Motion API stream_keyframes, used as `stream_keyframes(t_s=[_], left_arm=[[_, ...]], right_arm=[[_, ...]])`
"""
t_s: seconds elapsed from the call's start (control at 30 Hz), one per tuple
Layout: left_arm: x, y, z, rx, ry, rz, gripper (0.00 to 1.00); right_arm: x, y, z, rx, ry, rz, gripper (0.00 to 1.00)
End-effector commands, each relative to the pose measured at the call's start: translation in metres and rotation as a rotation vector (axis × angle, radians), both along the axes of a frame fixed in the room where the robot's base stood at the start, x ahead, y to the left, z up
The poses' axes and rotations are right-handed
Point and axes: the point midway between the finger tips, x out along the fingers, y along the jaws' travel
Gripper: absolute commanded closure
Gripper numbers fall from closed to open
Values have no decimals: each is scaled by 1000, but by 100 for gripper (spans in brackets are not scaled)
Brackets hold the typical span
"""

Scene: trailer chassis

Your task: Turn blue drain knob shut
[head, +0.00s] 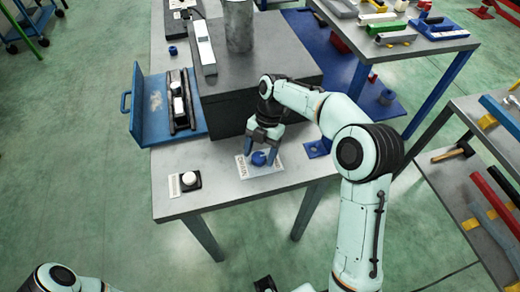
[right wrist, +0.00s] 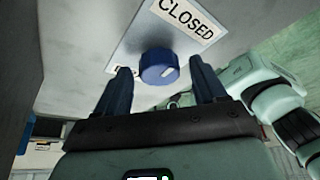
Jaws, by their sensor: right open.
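The blue drain knob (head: 258,158) sits on a pale label plate (head: 246,171) near the front of the grey workbench. My right gripper (head: 263,147) points down over the knob. In the right wrist view its fingers (right wrist: 160,68) are open, one on each side of the knob, with visible gaps. Part of another label is hidden behind a finger. Only links of my left arm show.
A dark box (head: 262,75) stands just behind the knob. A white button on a black base (head: 190,180) is at the front left, and a blue tray (head: 150,105) is behind it. A small blue plate (head: 317,149) lies to the right.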

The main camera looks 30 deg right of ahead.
Motion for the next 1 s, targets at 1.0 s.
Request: stream_keyframes(t_s=[1.0], left_arm=[[27, 0, 47, -1, -30, 0, 57]], right_arm=[[1, 0, 193, 0, -3, 1, 30]])
